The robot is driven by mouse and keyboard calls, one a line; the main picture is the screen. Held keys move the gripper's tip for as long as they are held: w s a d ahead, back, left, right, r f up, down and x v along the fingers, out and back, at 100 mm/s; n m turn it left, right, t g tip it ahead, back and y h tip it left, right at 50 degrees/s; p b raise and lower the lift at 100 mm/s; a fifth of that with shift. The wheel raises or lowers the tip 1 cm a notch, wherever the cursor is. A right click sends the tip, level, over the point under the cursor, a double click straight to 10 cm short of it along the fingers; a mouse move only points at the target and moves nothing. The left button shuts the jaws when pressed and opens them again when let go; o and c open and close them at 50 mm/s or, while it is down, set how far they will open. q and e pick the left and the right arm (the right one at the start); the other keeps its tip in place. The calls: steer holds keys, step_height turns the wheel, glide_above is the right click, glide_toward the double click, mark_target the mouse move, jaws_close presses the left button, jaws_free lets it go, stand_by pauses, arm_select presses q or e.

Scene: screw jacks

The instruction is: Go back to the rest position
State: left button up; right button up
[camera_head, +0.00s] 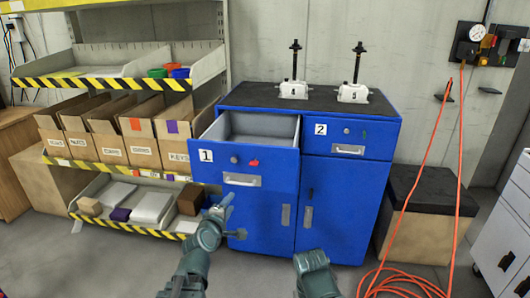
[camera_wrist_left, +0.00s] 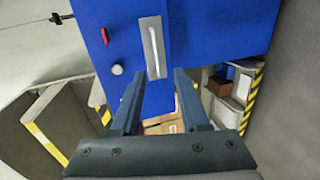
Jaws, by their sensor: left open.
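My left gripper (camera_head: 230,212) is open and empty in front of the blue cabinet, just below the handle (camera_head: 241,180) of drawer 1. In the left wrist view its two fingers (camera_wrist_left: 158,88) are spread apart. The handle (camera_wrist_left: 153,47) shows beyond them, not between them. Drawer 1 (camera_head: 248,163) is pulled out and looks empty inside. Part of my right arm (camera_head: 315,272) shows at the bottom of the head view; its gripper cannot be seen.
Two screw jacks (camera_head: 294,88) (camera_head: 354,92) stand on the cabinet's dark top (camera_head: 315,101). Drawer 2 (camera_head: 350,142) is shut. A shelf with boxes (camera_head: 145,145) stands left. An orange hose (camera_head: 455,190) hangs and coils on the floor right. A black-topped box (camera_head: 420,215) stands beside the cabinet.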

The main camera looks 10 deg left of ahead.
arm_select(q)
steer(key=s+d+f+m+g+h, duration=0.1)
steer(key=s+d+f+m+g, duration=1.1)
steer(key=s+d+f+m, duration=0.4)
steer(key=s+m+g+y, duration=0.3)
steer(key=s+m+g, duration=0.15)
steer(key=s, duration=0.35)
step_height(320, 180, up, 16)
steer(key=p, duration=1.7)
steer(key=shift+a+r+t, duration=0.15)
steer(key=shift+a+t, duration=0.3)
steer(key=shift+w, duration=0.1)
